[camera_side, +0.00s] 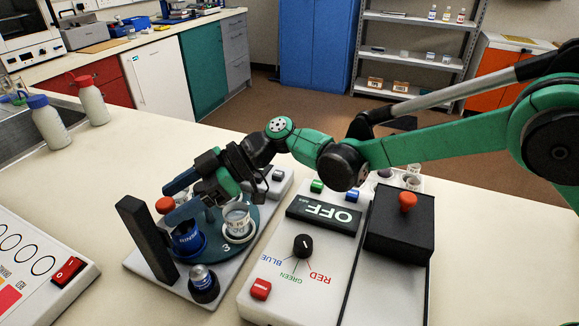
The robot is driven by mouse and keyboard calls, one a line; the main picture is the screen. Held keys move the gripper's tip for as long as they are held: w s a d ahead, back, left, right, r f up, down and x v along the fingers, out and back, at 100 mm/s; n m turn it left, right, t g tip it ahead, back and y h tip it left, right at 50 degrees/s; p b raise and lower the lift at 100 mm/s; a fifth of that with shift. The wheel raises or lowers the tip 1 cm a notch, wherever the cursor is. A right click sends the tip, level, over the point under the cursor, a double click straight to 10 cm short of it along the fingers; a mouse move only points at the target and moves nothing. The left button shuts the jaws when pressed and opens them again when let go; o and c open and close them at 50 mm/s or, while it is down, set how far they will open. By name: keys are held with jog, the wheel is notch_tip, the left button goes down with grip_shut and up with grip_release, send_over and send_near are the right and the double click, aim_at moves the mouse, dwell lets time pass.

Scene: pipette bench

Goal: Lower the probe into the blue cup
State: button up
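The blue cup (187,240) sits on a dark blue round turntable (213,240), at its left front. My gripper (168,204) is above and slightly left of the cup, its two fingers pointing left. A red-orange knob (165,205) shows between the fingertips. I cannot tell whether the fingers touch it. No probe can be made out clearly; the knob may be its top, but its lower part is hidden. A clear cup (238,222) with a white rim stands right of the blue cup, near the mark "3".
A black upright block (147,238) stands left of the turntable.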

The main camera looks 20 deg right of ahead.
jog(key=shift+v, duration=2.8)
jog(key=s+d+m+t+h, duration=0.2)
jog(key=s+d+m+h, duration=0.2)
jog(key=d, duration=0.5)
jog(key=s+d+m+t+h, duration=0.2)
jog(key=s+d+m+h, duration=0.2)
jog(key=d+m, duration=0.4)
jog(key=s+d+m+t+h, duration=0.3)
jog(key=s+d+m+h, duration=0.1)
jog(key=d, duration=0.8)
jog(key=shift+s+d+r+m+h, duration=0.1)
jog(key=shift+s+r+m+h, duration=0.1)
jog(key=shift+m+h, duration=0.25)
jog(key=shift+s+r+m+h, duration=0.15)
jog(key=shift+m+h, duration=0.1)
jog(key=shift+m, duration=0.3)
